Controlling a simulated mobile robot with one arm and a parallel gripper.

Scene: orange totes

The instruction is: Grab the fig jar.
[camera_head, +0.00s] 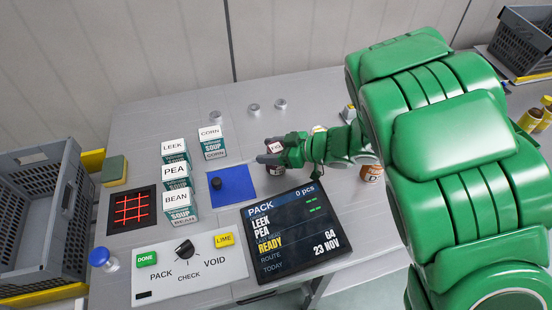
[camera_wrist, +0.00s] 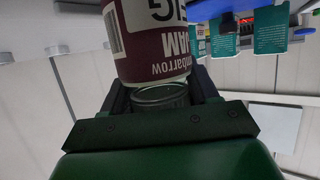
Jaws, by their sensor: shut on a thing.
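The fig jar (camera_head: 276,148) has a white and dark red label; it is mostly hidden behind my green gripper (camera_head: 280,152) in the head view. In the wrist view, the jar (camera_wrist: 152,38) shows upside down, with jam lettering on its label and its metal lid towards my palm. My gripper (camera_wrist: 160,88) has its dark fingers on both sides of the jar by the lid and is shut on it. I cannot tell whether the jar's base touches the table.
White-and-teal soup boxes (camera_head: 180,207) stand left of a blue mat (camera_head: 232,186) with a black knob-like piece. A screen (camera_head: 296,238) and a control panel (camera_head: 190,267) lie at the front. Another jar (camera_head: 371,173) stands close on the right, partly behind my arm. Small metal lids (camera_head: 253,107) lie at the back.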

